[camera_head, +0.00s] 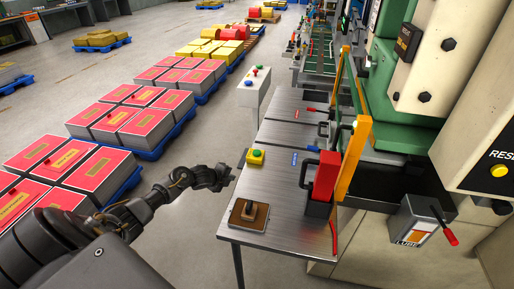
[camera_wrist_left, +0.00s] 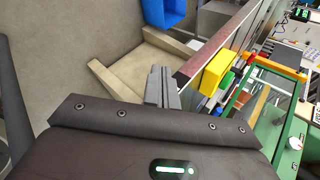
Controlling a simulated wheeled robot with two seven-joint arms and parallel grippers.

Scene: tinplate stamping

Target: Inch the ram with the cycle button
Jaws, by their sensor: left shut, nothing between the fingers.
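The cycle button is a green button on a small yellow box (camera_head: 256,157), which sits near the left edge of the steel table. In the left wrist view the yellow box (camera_wrist_left: 214,72) shows just beyond the table edge, its green button facing right. My left gripper (camera_head: 232,172) is shut and empty. It is in the air just off the table's left edge, beside the box and apart from it. Its closed fingers (camera_wrist_left: 161,86) also show in the left wrist view. The green and cream press (camera_head: 402,75) stands at the right; I cannot tell which part is the ram. My right gripper is out of view.
The steel table (camera_head: 285,218) bears a brown pad with a wooden-handled tool (camera_head: 250,213) and a red block in a black holder (camera_head: 325,178). An orange bar (camera_head: 352,160) rises beside it. A pedestal (camera_head: 254,92) with buttons stands behind. Pallets of red-topped stacks (camera_head: 132,122) lie left.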

